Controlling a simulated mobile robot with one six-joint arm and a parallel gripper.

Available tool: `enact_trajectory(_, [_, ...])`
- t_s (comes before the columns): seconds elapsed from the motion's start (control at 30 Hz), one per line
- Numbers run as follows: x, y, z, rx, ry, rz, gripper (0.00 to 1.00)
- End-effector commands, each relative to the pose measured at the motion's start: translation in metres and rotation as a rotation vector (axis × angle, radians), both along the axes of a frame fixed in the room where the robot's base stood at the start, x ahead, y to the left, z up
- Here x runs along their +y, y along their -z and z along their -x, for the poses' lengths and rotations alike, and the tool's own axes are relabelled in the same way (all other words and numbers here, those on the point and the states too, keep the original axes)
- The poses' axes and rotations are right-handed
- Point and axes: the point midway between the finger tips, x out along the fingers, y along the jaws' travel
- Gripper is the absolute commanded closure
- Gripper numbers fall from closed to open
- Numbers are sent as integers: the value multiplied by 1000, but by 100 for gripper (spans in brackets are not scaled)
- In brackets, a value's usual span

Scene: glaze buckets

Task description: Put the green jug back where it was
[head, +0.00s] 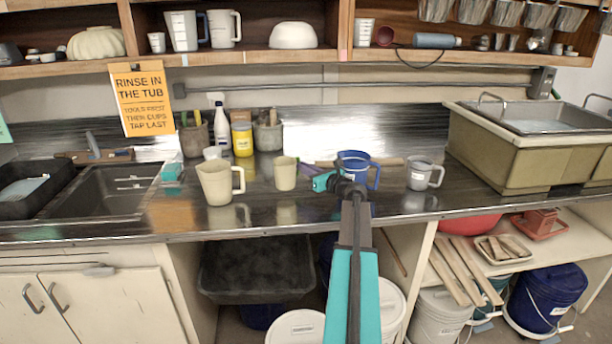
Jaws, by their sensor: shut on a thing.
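I see no clearly green jug. The jug is upright, at or just above the counter; I cannot tell which. A larger cream jug (217,184) with a spout stands to its left. A blue jug (356,165) stands behind my wrist, which partly hides it. A pale grey jug (420,174) stands further right.
The counter (270,225) has a clear front strip. A sink (120,190) is at left, with tool crocks (195,139) and a yellow bottle (242,139) at the back. A large tub (520,160) stands at right. Shelves (330,57) hang above.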

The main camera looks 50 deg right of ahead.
Motion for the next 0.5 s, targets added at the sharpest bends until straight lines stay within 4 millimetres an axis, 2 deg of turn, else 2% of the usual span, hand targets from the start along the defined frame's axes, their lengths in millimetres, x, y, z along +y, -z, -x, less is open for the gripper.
enact_trajectory(0.3, [0,27,0,1,0,-2,100])
enact_trajectory(0.5, [0,33,0,0,0,0,100])
